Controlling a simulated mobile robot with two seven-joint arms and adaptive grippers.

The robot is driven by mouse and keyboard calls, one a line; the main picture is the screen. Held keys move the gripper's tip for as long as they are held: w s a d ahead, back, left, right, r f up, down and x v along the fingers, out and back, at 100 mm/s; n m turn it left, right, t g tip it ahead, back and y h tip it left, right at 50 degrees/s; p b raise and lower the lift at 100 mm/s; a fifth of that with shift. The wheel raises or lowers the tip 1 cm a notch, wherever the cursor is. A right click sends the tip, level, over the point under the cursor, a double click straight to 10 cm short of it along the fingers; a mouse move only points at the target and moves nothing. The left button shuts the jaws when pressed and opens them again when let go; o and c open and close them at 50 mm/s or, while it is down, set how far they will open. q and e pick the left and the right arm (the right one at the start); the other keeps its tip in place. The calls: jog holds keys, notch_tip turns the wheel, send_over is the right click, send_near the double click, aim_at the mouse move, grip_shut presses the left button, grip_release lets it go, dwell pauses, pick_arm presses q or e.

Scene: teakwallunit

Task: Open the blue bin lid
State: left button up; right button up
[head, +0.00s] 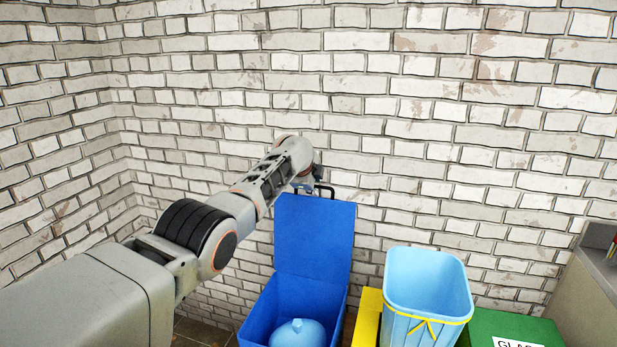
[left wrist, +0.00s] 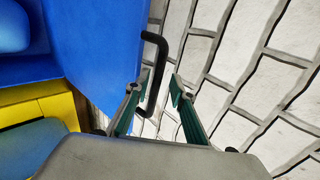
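The blue bin (head: 262,312) stands by the brick wall in the head view. Its lid (head: 314,235) is raised, about upright, at the back of the bin. A black handle (head: 326,189) sits at the lid's top edge; it also shows as a black loop in the left wrist view (left wrist: 164,52). My left gripper (left wrist: 158,86) is open, its two fingers apart, with the handle's lower part between or just beyond the fingertips; I cannot tell if they touch. In the head view my wrist mostly hides this gripper. My right gripper is not in view.
A rounded light blue object (head: 297,334) lies in the blue bin. To the right are a yellow bin (head: 368,310), a light blue container (head: 428,292) with a yellow tie, and a labelled green bin (head: 512,325). The brick wall (head: 440,130) is close behind the lid.

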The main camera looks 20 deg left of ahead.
pick_arm(q)
jog(key=shift+v, duration=1.1)
jog(key=v, duration=0.9)
jog(key=shift+s, duration=0.2)
jog(key=shift+r, duration=0.1)
jog(key=s+a+f+n+g+y, duration=0.1)
jog(key=s+a+f+n+y, duration=0.2)
jog(key=s+f, duration=0.95)
jog(key=s+a+f+n, duration=0.4)
jog(key=s+f, duration=0.5)
jog(key=f, duration=0.7)
jog(key=s+a+f+n+g+y, duration=0.1)
jog(key=s+a+f+n, duration=0.15)
jog(key=s, duration=1.25)
jog(key=s+a+f+n+g+y, duration=0.15)
jog(key=s+a, duration=0.25)
jog(key=s, duration=1.1)
jog(key=w+d+f+n+t+h, duration=0.2)
jog(key=d+f+h, duration=0.5)
jog(key=d+f, duration=0.6)
jog(key=d+n+t, duration=0.1)
jog(key=d+t, duration=0.1)
jog(key=d, duration=0.1)
jog(key=shift+h, duration=0.35)
